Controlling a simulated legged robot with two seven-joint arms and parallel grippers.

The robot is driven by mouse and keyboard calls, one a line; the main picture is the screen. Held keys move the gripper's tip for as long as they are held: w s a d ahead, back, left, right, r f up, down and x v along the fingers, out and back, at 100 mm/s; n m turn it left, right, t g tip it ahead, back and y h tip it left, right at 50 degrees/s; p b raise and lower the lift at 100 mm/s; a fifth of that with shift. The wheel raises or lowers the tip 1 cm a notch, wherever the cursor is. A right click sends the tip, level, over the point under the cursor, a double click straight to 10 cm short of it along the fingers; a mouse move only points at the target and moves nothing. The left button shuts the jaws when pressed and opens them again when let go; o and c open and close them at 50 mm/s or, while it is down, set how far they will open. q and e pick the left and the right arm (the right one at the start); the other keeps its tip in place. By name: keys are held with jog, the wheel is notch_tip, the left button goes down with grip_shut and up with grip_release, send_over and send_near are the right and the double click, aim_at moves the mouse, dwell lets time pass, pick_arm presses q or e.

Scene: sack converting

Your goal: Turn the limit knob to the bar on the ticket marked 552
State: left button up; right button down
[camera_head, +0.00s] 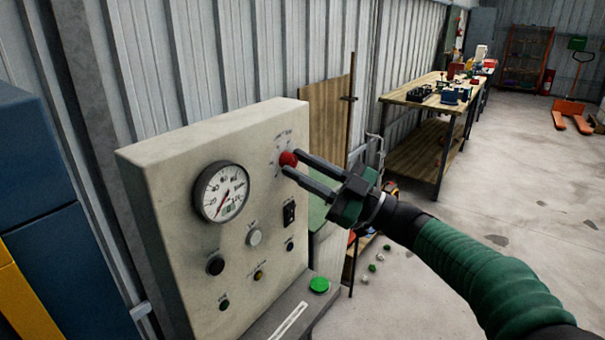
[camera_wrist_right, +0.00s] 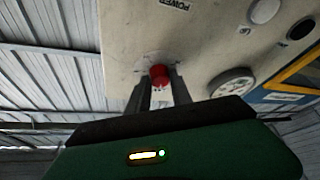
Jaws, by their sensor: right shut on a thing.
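The red limit knob (camera_head: 288,158) sits at the upper right of the beige control panel (camera_head: 180,265), with a printed scale around it too small to read. My right gripper (camera_head: 287,165) reaches in from the right and is shut on the knob, one finger on each side. In the right wrist view the red knob (camera_wrist_right: 159,75) shows between the two fingers (camera_wrist_right: 159,92), with a pale marked face below the red. A round white gauge (camera_head: 221,192) is left of the knob. No ticket marked 552 can be made out. My left gripper is not in view.
Below the knob are a black switch (camera_head: 289,214), a grey button (camera_head: 254,237) and a black knob (camera_head: 215,265). A green button (camera_head: 319,285) sits on the ledge. A workbench (camera_head: 432,95) stands behind. The floor at right is mostly clear.

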jog(key=n+g, duration=0.1)
jog(key=n, duration=0.1)
jog(key=n+g, duration=0.1)
jog(key=n, duration=0.1)
jog(key=shift+w+n+g+h, duration=0.2)
jog(key=shift+n+g+h, duration=0.1)
jog(key=shift+n, duration=0.1)
jog(key=shift+d+n+g+h+p, duration=0.1)
jog(key=shift+n+g+h+p, duration=0.45)
jog(key=shift+n, duration=1.55)
jog(key=shift+g, duration=0.25)
jog(key=c, duration=1.5)
grip_release()
jog(key=o, duration=0.4)
jog(key=shift+w, duration=0.15)
jog(key=shift+c, duration=0.2)
jog(key=shift+r, duration=0.15)
jog(key=v, duration=1.6)
jog(key=shift+d, duration=0.4)
